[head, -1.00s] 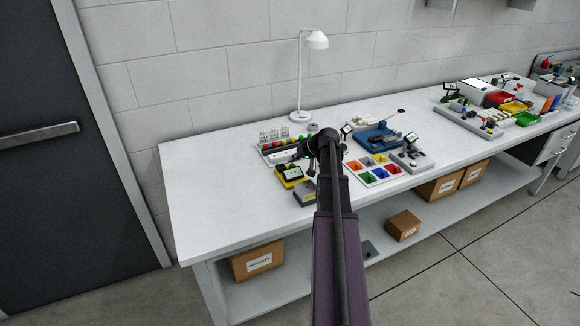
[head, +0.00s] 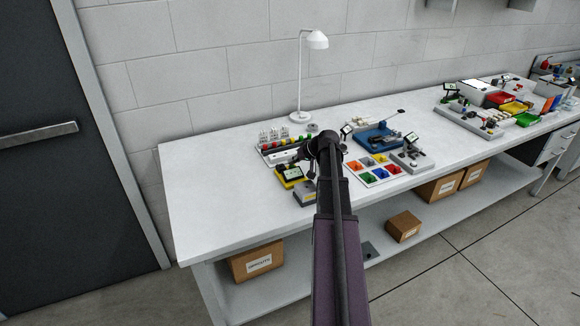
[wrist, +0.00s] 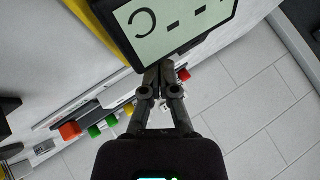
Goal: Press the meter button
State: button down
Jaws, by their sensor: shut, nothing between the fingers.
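The meter (head: 291,174) is a yellow unit with a dark-framed, pale green display, on the bench left of my arm in the head view. In the wrist view its display (wrist: 176,22) is large and close at the top, tilted, showing a curved mark and dashes. My gripper (wrist: 166,66) is shut and empty, its fingertips at the lower edge of the display in that view. I cannot tell whether they touch it. In the head view my gripper (head: 311,173) is small and dark, right beside the meter. I cannot make out the meter button.
A rack with coloured knobs (head: 284,146) stands behind the meter. A grey box (head: 304,193) is in front, and a tray of coloured bins (head: 373,171) is to the right. A white lamp (head: 300,117) stands behind. The bench's left end is clear.

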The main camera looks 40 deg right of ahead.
jog(key=shift+r, duration=0.1)
dwell(0.3)
jog(key=shift+r+p, duration=0.5)
jog(key=shift+p, duration=0.15)
jog(key=shift+r, duration=0.1)
notch_tip(320, 180, up, 6)
jog(key=p, duration=0.6)
jog(key=shift+a, duration=0.1)
dwell(0.4)
